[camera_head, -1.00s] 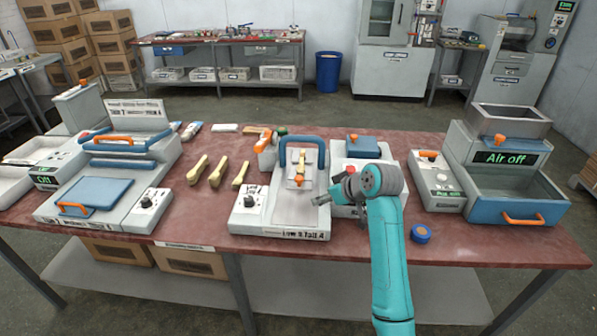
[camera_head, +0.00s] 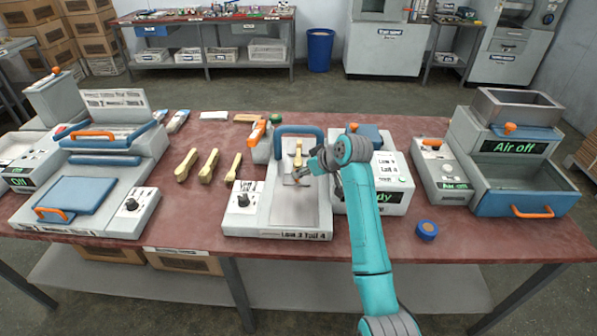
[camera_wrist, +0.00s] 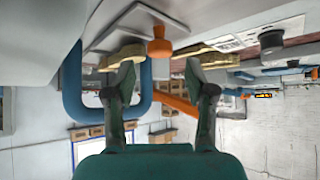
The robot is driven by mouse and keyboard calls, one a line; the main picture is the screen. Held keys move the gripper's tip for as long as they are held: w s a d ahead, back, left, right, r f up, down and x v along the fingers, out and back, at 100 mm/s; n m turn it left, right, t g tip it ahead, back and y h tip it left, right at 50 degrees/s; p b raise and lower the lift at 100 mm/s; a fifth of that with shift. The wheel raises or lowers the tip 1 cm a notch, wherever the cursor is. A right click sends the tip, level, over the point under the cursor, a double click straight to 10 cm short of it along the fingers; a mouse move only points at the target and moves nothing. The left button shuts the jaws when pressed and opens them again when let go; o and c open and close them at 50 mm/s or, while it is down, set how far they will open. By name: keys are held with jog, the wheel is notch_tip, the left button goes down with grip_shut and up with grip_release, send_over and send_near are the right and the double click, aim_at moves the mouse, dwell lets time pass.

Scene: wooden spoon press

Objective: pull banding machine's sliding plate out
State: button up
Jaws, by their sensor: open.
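The middle machine (camera_head: 246,222), which I take to be the banding machine, has a blue arched handle (camera_head: 285,130) at its back. Its grey plate is in the wrist view (camera_wrist: 140,22), with an orange knob (camera_wrist: 158,46) on it. A wooden spoon piece (camera_head: 298,154) lies on the machine. My gripper (camera_head: 299,178) is over the machine's middle and hides the knob in the head view. In the wrist view, which looks upside down, the open fingers (camera_wrist: 165,78) stand either side of the knob's line, with the knob ahead of the tips. Contact cannot be told.
Several wooden spoon pieces (camera_head: 208,166) lie left of the machine. A box with a green display (camera_head: 391,190) stands close on its right, beneath my arm. A blue tape roll (camera_head: 426,230) lies at the front right. Machines stand at both table ends.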

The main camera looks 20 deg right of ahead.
jog(key=shift+x, duration=2.1)
grip_shut()
